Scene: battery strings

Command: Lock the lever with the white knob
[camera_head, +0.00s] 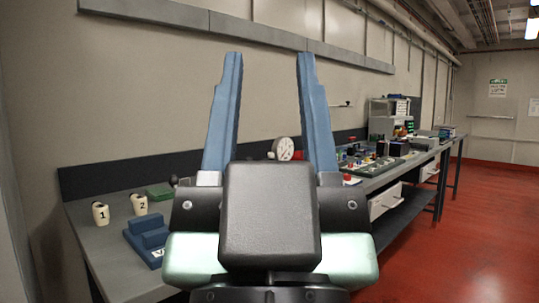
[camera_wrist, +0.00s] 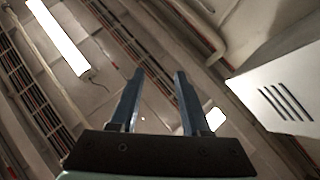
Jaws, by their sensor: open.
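My gripper (camera_head: 269,57) is raised in front of the bench, its two blue fingers pointing up and wide apart with nothing between them. The wrist view shows the same open fingers (camera_wrist: 159,73) against the ceiling. I cannot make out a lever with a white knob in either view. My gripper and wrist hide the middle of the bench. A round white gauge (camera_head: 283,149) shows between the fingers, behind them.
A long grey bench (camera_head: 107,249) runs along the wall. White holders marked 1 (camera_head: 100,213) and 2 (camera_head: 139,204), a blue block (camera_head: 147,238) and a green box (camera_head: 159,191) stand at its left. Small parts crowd the right. The red floor (camera_head: 460,240) is clear.

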